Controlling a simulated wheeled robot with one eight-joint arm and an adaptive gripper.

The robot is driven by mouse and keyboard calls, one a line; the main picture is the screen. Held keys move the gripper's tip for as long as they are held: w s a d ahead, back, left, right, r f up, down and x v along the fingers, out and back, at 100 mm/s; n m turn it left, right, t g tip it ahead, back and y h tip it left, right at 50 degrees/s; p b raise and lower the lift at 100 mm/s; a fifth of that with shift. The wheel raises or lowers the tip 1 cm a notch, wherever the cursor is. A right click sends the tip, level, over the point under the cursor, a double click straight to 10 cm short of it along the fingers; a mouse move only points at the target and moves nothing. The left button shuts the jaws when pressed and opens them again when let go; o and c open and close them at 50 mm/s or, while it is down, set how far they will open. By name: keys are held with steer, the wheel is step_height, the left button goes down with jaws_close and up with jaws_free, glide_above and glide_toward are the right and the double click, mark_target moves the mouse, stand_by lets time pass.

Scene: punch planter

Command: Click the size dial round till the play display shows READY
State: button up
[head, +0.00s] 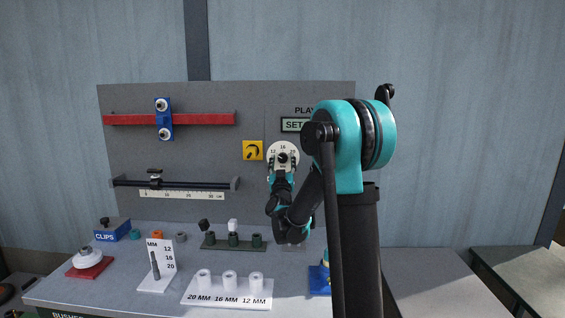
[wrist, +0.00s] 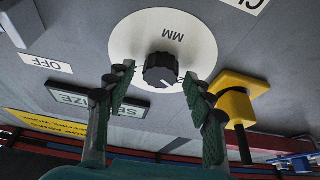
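The size dial (head: 282,153) is a white disc on the grey upright panel, marked 12, 16, 20 and MM. Its black ridged knob (wrist: 161,70) shows in the wrist view, where the picture is upside down. The display (head: 294,125) above the dial shows "SET", the rest hidden by my arm. I cannot tell whether the tips reach past the knob's face.
A yellow switch plate with a black handle (head: 253,150) sits close left of the dial, near one finger in the wrist view (wrist: 245,88). A red rail (head: 205,119) and black rail (head: 200,184) cross the panel. Bushes, clips and stands fill the table below.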

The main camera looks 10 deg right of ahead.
steer(key=c, duration=1)
steer(key=shift+a+m, duration=0.1)
steer(key=shift+m, duration=0.2)
steer(key=m+h, duration=0.2)
steer(key=m, duration=0.2)
steer(key=m+g+h, duration=0.1)
steer(key=m+h, duration=0.1)
steer(key=m, duration=0.2)
steer(key=shift+a, duration=0.1)
steer(key=m+g+h, duration=0.1)
steer(key=m, duration=0.2)
steer(key=m+g+h, duration=0.1)
steer(key=m+g, duration=0.1)
steer(key=m, duration=0.2)
steer(key=shift+m, duration=0.5)
steer(key=o, duration=1.2)
steer(key=shift+r, duration=0.1)
